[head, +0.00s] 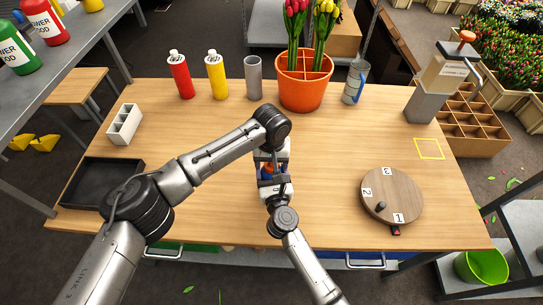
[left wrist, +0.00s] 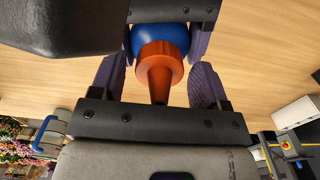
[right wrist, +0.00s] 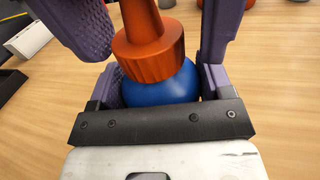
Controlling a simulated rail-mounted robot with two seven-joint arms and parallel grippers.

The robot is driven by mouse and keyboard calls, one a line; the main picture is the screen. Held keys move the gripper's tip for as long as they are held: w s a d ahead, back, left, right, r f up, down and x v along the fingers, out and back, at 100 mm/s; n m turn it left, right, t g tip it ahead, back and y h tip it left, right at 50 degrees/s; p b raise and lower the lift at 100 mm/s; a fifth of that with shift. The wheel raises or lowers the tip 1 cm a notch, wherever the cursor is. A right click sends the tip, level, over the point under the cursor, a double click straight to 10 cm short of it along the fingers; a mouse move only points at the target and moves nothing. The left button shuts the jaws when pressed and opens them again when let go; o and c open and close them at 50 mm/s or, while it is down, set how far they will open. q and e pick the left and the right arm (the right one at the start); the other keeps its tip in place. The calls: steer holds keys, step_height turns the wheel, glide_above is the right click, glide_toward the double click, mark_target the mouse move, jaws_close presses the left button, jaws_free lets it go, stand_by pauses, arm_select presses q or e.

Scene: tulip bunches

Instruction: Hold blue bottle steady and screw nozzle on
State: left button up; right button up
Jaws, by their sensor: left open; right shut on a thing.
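The blue bottle (right wrist: 160,92) is between the fingers of my right gripper (head: 272,178), which is shut on it; it also shows in the left wrist view (left wrist: 160,38). The orange nozzle (left wrist: 158,68) sits on the bottle's top, in line with it. I cannot tell how tightly it is seated. My left gripper (left wrist: 158,85) is open, with a purple finger apart on each side of the nozzle's tapered tip. In the head view both grippers meet over the middle of the table and hide most of the bottle and the nozzle (head: 267,170).
The wooden table (head: 330,225) has a numbered round turntable (head: 392,197) at right and a black tray (head: 100,182) at left. A white holder (head: 124,124), red bottle (head: 180,77), yellow bottle (head: 216,77), grey cylinder (head: 253,78) and orange tulip pot (head: 303,92) stand farther back.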

arm_select(q)
steer(key=shift+f, duration=0.2)
steer(key=shift+c, duration=0.2)
steer(key=c, duration=0.9)
steer(key=m, duration=0.6)
steer(key=o, duration=1)
